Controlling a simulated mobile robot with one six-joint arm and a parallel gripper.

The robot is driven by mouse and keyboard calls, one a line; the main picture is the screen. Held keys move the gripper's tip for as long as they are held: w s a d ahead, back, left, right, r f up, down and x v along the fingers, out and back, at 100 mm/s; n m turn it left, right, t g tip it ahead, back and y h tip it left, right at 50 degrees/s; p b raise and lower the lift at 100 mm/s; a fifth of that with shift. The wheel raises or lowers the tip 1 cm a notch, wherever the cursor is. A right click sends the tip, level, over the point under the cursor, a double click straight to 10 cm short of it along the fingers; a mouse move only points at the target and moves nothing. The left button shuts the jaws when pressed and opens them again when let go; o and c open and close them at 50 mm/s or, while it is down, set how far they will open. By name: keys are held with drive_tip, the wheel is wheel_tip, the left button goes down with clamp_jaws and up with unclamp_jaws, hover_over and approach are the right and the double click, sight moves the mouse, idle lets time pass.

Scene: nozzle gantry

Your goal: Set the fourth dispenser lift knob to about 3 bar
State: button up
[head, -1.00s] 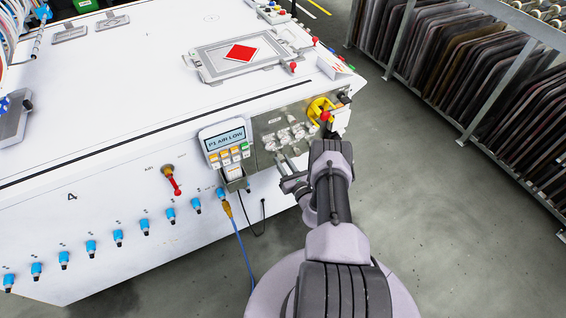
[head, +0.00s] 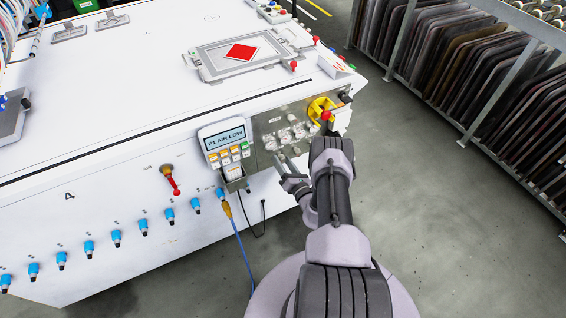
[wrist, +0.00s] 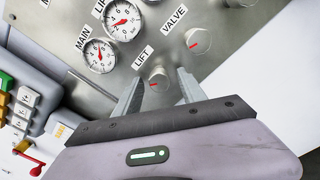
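The lift knob (wrist: 158,79) is a round metal knob with a red mark, below a LIFT label on the steel panel (head: 262,128). My gripper (wrist: 160,78) is open, with one finger to each side of this knob in the wrist view. I cannot tell whether the fingers touch it or how deep they reach. In the head view my gripper (head: 284,163) is at the panel's lower edge. The lift gauge (wrist: 122,19) is partly cut by the top edge; its red needle shows, but I cannot read a sure value.
The valve knob (wrist: 197,40) is close to the right finger. The main gauge (wrist: 99,55) is at the left. A display (head: 225,138) reading "P1 AIR LOW" hangs left of the panel. A yellow-and-red switch (head: 321,108) is at the panel's right.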

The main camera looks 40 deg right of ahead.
drive_tip(key=p+v, duration=0.6)
drive_tip(key=v, duration=1.1)
drive_tip(key=shift+s+a, duration=0.15)
